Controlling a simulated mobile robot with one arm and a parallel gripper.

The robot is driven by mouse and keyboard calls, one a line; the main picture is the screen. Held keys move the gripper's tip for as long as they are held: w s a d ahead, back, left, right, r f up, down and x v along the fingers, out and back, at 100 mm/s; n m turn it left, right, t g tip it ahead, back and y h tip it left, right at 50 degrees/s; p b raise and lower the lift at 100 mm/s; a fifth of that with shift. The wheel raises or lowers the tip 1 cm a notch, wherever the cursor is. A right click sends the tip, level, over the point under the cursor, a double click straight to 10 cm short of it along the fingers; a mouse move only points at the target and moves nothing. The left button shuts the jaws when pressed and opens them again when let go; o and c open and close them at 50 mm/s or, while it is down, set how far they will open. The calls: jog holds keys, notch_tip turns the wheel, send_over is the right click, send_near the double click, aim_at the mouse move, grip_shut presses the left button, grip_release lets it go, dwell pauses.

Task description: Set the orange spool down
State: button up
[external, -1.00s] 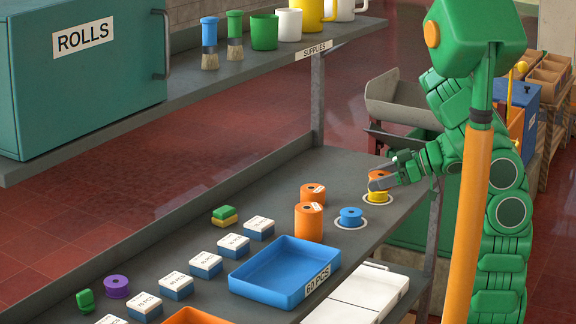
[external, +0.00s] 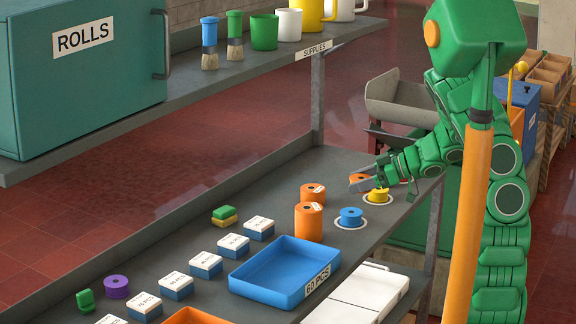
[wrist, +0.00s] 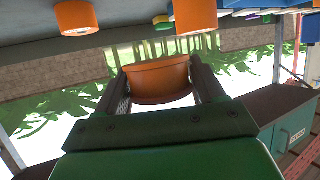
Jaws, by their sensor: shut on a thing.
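The orange spool (external: 358,178) is between the jaws of my gripper (external: 362,184), left of and behind the yellow spool in the external view. In the wrist view the orange spool (wrist: 158,80) sits between both fingers, which are shut on it. Whether its underside touches the bench (external: 270,196) I cannot tell. The yellow spool (external: 378,197) sits on a pale ring mark, and nothing rests on its top. The blue spool (external: 351,217) sits on another ring mark nearer the camera.
Two orange rolls (external: 309,222) stand left of the blue spool. A blue tray (external: 262,282) and several labelled boxes (external: 205,265) lie nearer the camera. The upper shelf (external: 225,85) with mugs and brushes runs above.

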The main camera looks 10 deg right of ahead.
send_over(350, 212)
jog(key=shift+f, duration=4.1)
jog(key=shift+f, duration=0.2)
jog(key=o, duration=1.1)
jog(key=shift+c, duration=0.2)
jog(key=shift+v, duration=3.9)
